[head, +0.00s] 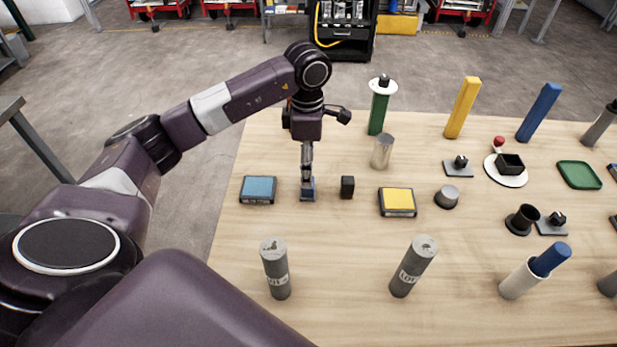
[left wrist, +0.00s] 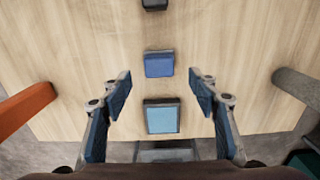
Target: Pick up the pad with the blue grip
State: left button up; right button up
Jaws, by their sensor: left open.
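A small blue block-like piece, which may be the pad's blue grip, lies on the table directly below my left gripper (head: 307,182). In the left wrist view this blue piece (left wrist: 159,64) sits between the two fingertips (left wrist: 160,76). My left gripper points straight down, its fingers apart on either side of the piece and holding nothing. I cannot tell how far the fingertips are above the table. A flat dark pad with a light-blue top (head: 258,190) lies just left of the gripper; it also shows in the left wrist view (left wrist: 163,118). My right gripper is out of view.
A black block (head: 347,187) stands close right of the gripper, then a yellow-topped pad (head: 397,201). Behind stand a grey cylinder (head: 382,152) and a green post (head: 379,112). Two grey cylinders (head: 275,268) (head: 413,266) stand in front. Bare wood lies between.

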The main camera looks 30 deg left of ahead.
pick_arm(q)
jog(key=shift+s+f, duration=0.15)
jog(key=shift+f, duration=0.4)
jog(key=shift+f+p, duration=0.3)
jog(key=shift+p, duration=0.1)
jog(key=f, duration=0.1)
jog(key=f+p, duration=0.1)
jog(key=f, duration=0.2)
jog(key=shift+w+f+p, duration=0.25)
jog(key=shift+f+p, duration=0.05)
jog(key=shift+f, duration=0.1)
jog(key=c, duration=1.2)
jog(key=shift+c, duration=0.2)
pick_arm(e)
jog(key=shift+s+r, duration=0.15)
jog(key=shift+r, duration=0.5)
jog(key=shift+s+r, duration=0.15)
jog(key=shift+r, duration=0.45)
